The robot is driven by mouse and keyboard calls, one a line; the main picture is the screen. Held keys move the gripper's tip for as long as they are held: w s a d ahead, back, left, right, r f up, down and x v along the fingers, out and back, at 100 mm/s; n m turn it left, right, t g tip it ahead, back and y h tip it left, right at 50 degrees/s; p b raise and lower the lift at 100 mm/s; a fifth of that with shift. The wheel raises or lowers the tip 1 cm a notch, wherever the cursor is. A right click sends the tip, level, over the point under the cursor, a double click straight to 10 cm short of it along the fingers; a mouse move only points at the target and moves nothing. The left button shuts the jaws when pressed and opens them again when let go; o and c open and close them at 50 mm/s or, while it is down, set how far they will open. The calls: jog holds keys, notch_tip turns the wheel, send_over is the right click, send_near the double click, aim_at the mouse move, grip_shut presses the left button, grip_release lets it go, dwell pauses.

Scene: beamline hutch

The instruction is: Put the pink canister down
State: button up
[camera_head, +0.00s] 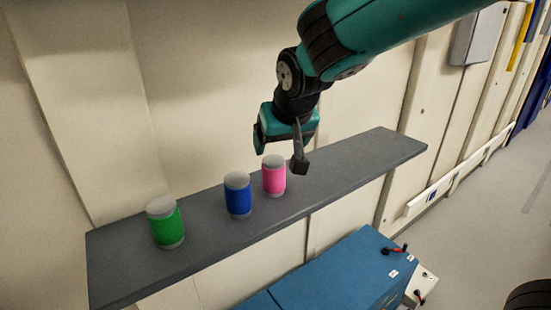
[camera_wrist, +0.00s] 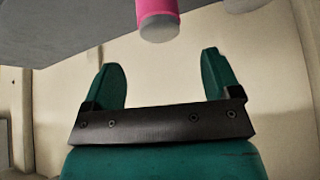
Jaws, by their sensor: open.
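The pink canister (camera_head: 274,177) stands upright on the grey shelf (camera_head: 343,163), at the right end of a row of canisters. My gripper (camera_head: 280,150) is open and empty, just above and behind the pink canister in the head view. In the wrist view the pink canister (camera_wrist: 158,18) shows at the top edge, partly cut off, beyond the two spread fingers of my gripper (camera_wrist: 162,75). Nothing is between the fingers, and the canister appears apart from them.
A blue canister (camera_head: 238,196) stands close to the left of the pink one, and a green canister (camera_head: 166,223) stands farther left. The shelf's right part is clear. A cream wall (camera_head: 200,90) is behind. A blue cabinet (camera_head: 340,275) stands below the shelf.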

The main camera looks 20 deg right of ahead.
jog(key=s+a+f+n+g+y, duration=0.1)
jog(key=s+n+g, duration=0.5)
jog(key=s, duration=2)
jog(key=f+y, duration=0.1)
jog(key=y, duration=0.1)
jog(key=shift+s+a+n+y, duration=0.3)
jog(key=shift+a+y, duration=0.1)
jog(key=shift+r, duration=0.1)
